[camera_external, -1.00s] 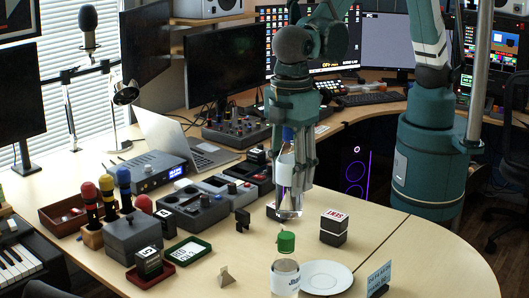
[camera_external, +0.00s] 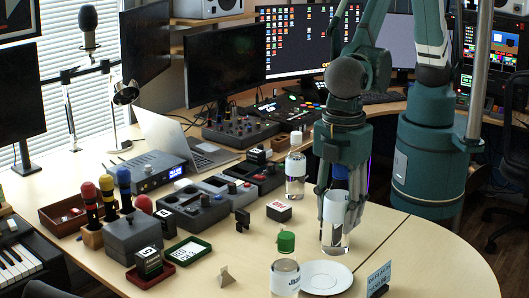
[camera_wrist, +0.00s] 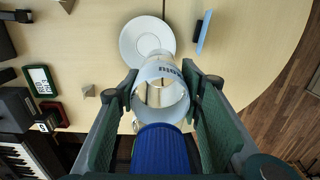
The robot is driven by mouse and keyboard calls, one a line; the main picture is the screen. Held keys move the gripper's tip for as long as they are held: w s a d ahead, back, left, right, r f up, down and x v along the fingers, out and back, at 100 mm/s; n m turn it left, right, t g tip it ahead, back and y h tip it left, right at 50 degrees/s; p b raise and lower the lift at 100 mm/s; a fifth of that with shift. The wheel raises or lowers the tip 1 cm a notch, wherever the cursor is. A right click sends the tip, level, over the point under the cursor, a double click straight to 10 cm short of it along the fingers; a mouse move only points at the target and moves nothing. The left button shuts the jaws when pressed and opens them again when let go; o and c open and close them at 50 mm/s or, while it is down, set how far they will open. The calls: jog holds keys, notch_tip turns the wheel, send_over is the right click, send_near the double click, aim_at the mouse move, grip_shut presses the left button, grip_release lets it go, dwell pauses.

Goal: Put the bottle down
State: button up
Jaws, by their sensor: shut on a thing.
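My gripper (camera_external: 342,198) is shut on a clear bottle with a white label (camera_external: 335,208) and a dark blue cap, held upright over the table's right part. In the wrist view, its blue cap (camera_wrist: 160,150) is nearest the camera and its label ring (camera_wrist: 160,72) lies between the fingers. I cannot tell whether its base touches the table (camera_external: 235,250). A second labelled bottle (camera_external: 296,170) with a white cap stands behind left of it. A green-capped bottle (camera_external: 285,272) stands in front.
A white saucer (camera_external: 326,279) lies in front of the held bottle, with a blue card stand (camera_external: 379,279) to its right. A small black block (camera_external: 279,211) sits left. Trays and control boxes fill the table's left. Some bare table shows around the small wooden piece (camera_external: 226,277).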

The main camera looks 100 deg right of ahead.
aim_at(335, 250)
jog(key=shift+f, duration=0.1)
dwell(0.3)
jog(key=shift+f+b, duration=0.3)
jog(key=shift+f, duration=2.8)
jog(key=shift+f, duration=0.1)
jog(key=shift+f, duration=1.75)
jog(key=shift+f+b, duration=0.15)
jog(key=shift+b, duration=0.2)
jog(key=o, duration=1.1)
notch_tip(335, 250, up, 12)
jog(key=shift+r+p, duration=0.15)
jog(key=shift+p, duration=0.55)
